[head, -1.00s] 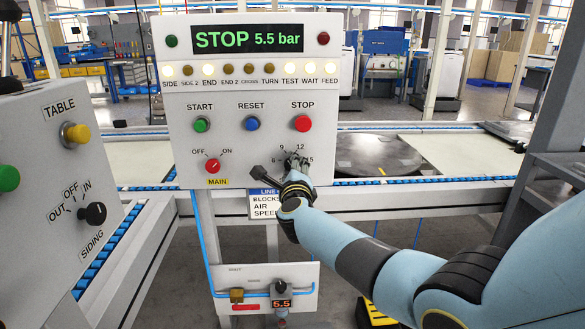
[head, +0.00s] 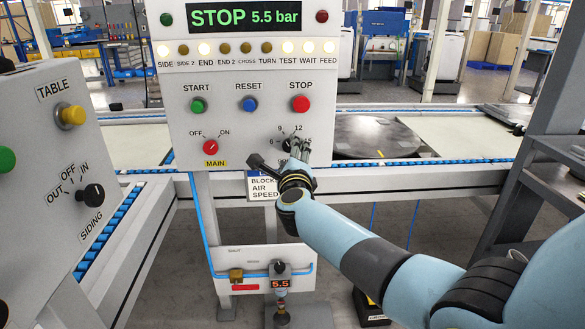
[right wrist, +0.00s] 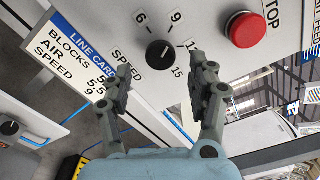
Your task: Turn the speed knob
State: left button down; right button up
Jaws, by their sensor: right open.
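The speed knob (right wrist: 158,53) is a small black dial with a white pointer line on the grey control panel (head: 180,120), ringed by the marks 6, 9, 12 and 15. In the head view the knob (head: 287,145) is partly hidden by my right gripper (head: 298,148). In the right wrist view my right gripper (right wrist: 160,62) is open, one finger on each side of the knob. I cannot tell how far the fingertips are from the panel; no grip on the knob shows. My left gripper is not in view.
The red STOP button (head: 301,104) is close above the knob, with blue RESET (head: 249,105) and green START (head: 198,106) buttons left. The MAIN switch (head: 210,147) is left of the knob. A siding panel (head: 50,150) stands at far left. A conveyor (head: 450,165) runs behind.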

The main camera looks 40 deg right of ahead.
jog(key=v, duration=0.8)
jog(key=shift+s+a, duration=0.15)
jog(key=shift+s, duration=0.2)
jog(key=s+a+f+n+g+y, duration=0.1)
jog(key=s+f+n+g+y, duration=0.1)
jog(key=s+f+n, duration=0.55)
jog(key=s+a+f+n+g+y, duration=0.1)
jog(key=s+f+n+y, duration=0.2)
jog(key=s+f, duration=0.8)
jog(key=s+a+f+n+g+y, duration=0.2)
jog(key=s+f+n, duration=0.35)
jog(key=f, duration=0.75)
jog(key=s+f+n+g, duration=0.3)
jog(key=s+f+n, duration=0.1)
jog(key=s, duration=0.6)
jog(key=s+f+n+g+y, duration=0.1)
jog(key=s+f+n+g, duration=0.2)
jog(key=s, duration=0.7)
jog(key=s+f+n+g, duration=0.3)
jog(key=s+f+n, duration=0.3)
jog(key=s, duration=0.4)
jog(key=shift+s+f+n+g+y, duration=0.3)
jog(key=shift+s+f+n+y, duration=0.1)
jog(key=shift+n, duration=0.5)
jog(key=shift+w+d, duration=0.1)
